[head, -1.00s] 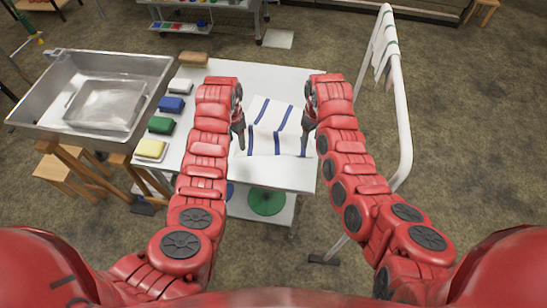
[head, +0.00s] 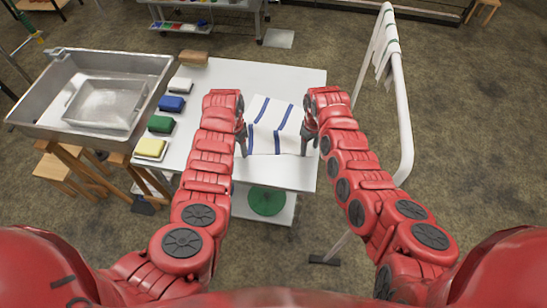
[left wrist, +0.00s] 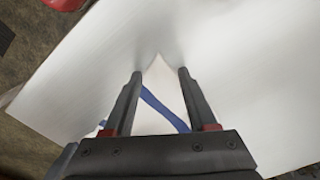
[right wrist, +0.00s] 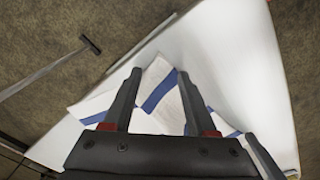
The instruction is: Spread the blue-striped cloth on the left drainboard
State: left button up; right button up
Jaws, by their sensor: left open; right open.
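The white cloth with blue stripes (head: 276,126) lies on the white table (head: 285,80) between my two grippers in the head view. It looks mostly flat. My left gripper (head: 243,143) is at the cloth's left edge, fingers apart. In the left wrist view a pointed cloth corner (left wrist: 159,90) lies between the open fingers, with a blue stripe behind it. My right gripper (head: 308,140) is at the cloth's right edge. In the right wrist view its fingers are apart over the cloth (right wrist: 158,85), with a striped part between them. Which surface is the left drainboard I cannot tell.
A metal sink (head: 100,90) stands left of the table. A white block (head: 180,85), a blue one (head: 172,104), a green one (head: 161,125) and a yellow one (head: 151,149) line the table's left side. A white rail (head: 400,120) with hanging cloth stands at right.

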jog(key=shift+f, duration=0.15)
jog(key=shift+f, duration=0.3)
pick_arm(q)
grip_shut()
pick_arm(e)
grip_shut()
jog(key=shift+f, duration=0.1)
dwell(0.4)
pick_arm(q)
jog(key=shift+r, duration=0.1)
